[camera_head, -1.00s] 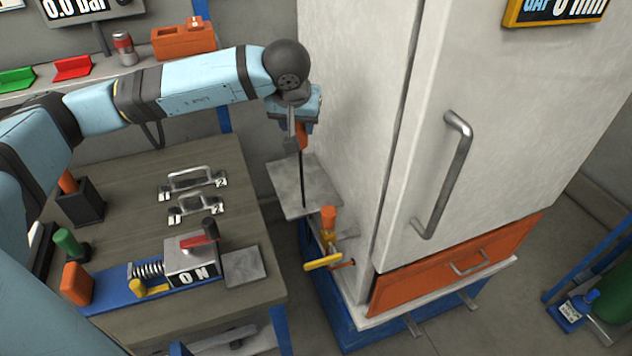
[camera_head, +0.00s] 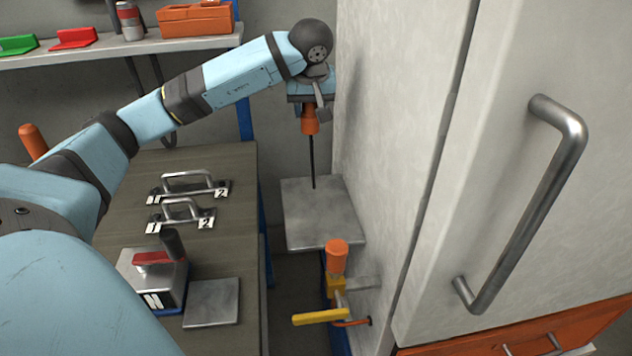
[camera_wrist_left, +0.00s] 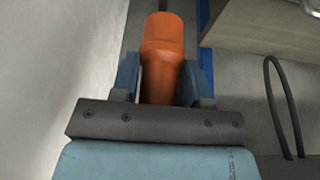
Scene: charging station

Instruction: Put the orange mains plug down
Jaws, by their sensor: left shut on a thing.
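The orange mains plug (camera_head: 310,122) is between the fingers of my left gripper (camera_head: 312,104), which is shut on it. In the left wrist view the plug (camera_wrist_left: 164,60) fills the space between the two blue-grey fingers (camera_wrist_left: 162,82). In the head view a dark cable or rod hangs straight down from the plug, its lower end over the grey plate (camera_head: 322,222). The plug is held in the air above that plate, beside the tall pale cabinet. I cannot tell whether the cable's end touches the plate. My right gripper is not in view.
The cabinet (camera_head: 395,130) stands close to the right of the left gripper. An orange-topped valve (camera_head: 336,258) with a yellow handle (camera_head: 320,317) is below the plate. The wooden bench (camera_head: 235,265) at left holds two metal handles. A shelf (camera_head: 60,60) runs behind the arm.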

